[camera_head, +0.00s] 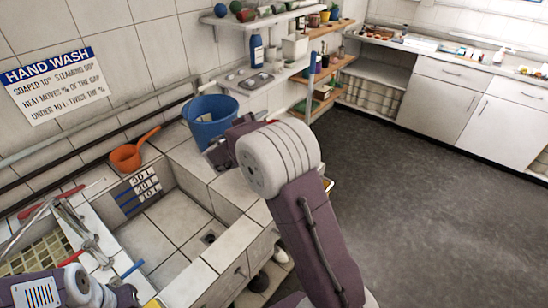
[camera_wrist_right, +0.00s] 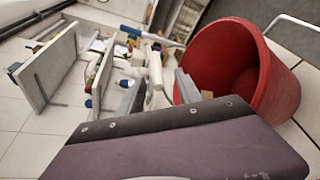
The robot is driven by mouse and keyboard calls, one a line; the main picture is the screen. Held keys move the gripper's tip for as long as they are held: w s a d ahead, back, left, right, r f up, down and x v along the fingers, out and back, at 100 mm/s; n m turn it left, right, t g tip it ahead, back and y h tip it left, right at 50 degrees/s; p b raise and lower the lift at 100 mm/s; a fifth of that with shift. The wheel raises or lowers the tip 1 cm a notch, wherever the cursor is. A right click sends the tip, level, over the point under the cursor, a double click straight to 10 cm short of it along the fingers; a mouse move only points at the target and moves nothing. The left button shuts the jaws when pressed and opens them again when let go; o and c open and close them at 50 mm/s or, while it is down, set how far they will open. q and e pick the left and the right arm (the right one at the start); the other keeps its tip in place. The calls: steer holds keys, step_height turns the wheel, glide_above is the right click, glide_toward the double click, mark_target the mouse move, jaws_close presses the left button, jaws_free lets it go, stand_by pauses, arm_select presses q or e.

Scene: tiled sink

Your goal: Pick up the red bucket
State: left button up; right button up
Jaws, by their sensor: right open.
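The red bucket (camera_wrist_right: 282,88) shows in the right wrist view at the right, its dark open mouth facing the camera. In the head view I do not see it; my right arm covers part of the counter there. My right gripper (camera_wrist_right: 158,92) is open, its two grey fingers apart. The right finger overlaps the bucket's near left edge in the picture; I cannot tell whether it touches. No bucket wall is clearly held between the fingers. In the head view the fingers are largely hidden behind my right wrist. My left gripper's fingers are not visible.
A blue bucket (camera_head: 211,121) stands on the tiled ledge beside my right wrist. An orange dipper (camera_head: 127,157) lies left of it. The tiled sink basin (camera_head: 165,237) is below. Loaded shelves (camera_head: 262,84) line the wall behind. The dark floor (camera_head: 410,170) at right is clear.

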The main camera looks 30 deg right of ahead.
mark_target(273, 115)
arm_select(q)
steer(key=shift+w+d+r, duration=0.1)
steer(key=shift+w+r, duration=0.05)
arm_select(e)
steer(key=p+x, duration=0.1)
steer(key=x, duration=0.3)
steer(key=shift+d+r+p, duration=0.1)
steer(key=shift+r+p, duration=0.3)
steer(key=shift+r, duration=0.05)
steer(key=shift+w+d+f, duration=0.5)
steer(key=shift+w+d, duration=0.15)
steer(key=shift+d, duration=0.1)
steer(key=shift+w+d+f, duration=0.1)
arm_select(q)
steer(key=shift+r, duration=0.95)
arm_select(e)
jaws_close()
